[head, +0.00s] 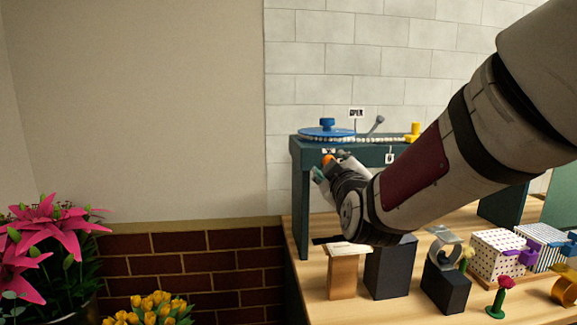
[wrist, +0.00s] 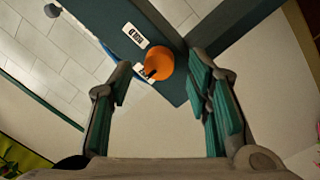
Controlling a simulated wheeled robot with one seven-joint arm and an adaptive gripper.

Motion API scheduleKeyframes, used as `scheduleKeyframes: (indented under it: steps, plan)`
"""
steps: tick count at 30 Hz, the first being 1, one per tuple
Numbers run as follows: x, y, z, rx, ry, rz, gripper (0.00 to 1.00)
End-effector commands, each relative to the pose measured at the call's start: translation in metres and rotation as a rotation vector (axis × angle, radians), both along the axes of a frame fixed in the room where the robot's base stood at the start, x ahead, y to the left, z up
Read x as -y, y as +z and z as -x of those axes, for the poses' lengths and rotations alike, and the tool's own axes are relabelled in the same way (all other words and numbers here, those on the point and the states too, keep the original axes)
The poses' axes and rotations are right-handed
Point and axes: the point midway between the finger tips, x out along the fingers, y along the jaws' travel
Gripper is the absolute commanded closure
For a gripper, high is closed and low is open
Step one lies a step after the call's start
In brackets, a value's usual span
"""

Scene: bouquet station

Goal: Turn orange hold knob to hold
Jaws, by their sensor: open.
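The orange hold knob (wrist: 159,66) is a round knob on the front of the dark green stand, below a white label (wrist: 136,36) in the wrist view. A small dark pointer mark shows on its lower left side. In the head view the knob (head: 327,159) is a small orange patch, partly hidden by my gripper. My gripper (wrist: 166,86) is open, with its green-padded fingers spread to the left and right of the knob. The knob is ahead between the fingers, and I see no contact. In the head view my gripper (head: 333,171) is just below the stand's top edge.
The green stand (head: 304,215) carries a blue disc (head: 326,133) and a yellow piece (head: 413,130). Below my arm are a wooden block (head: 343,276), dark blocks (head: 391,268), and patterned boxes (head: 495,254). Flowers (head: 50,235) stand at lower left.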

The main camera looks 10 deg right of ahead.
Motion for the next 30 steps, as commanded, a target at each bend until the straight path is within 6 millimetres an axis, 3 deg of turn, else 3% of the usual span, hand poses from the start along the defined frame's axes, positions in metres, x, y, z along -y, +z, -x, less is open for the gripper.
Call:
scheduleKeyframes:
  steps: [13,19,30]
  plan:
    - [0.0012,0.0001,-0.0101,0.000,0.000,0.000,0.55]
    - [0.0011,0.0002,-0.0100,0.000,0.000,0.000,1.00]
    - [0.0010,-0.0001,-0.0101,0.000,0.000,-0.035,1.00]
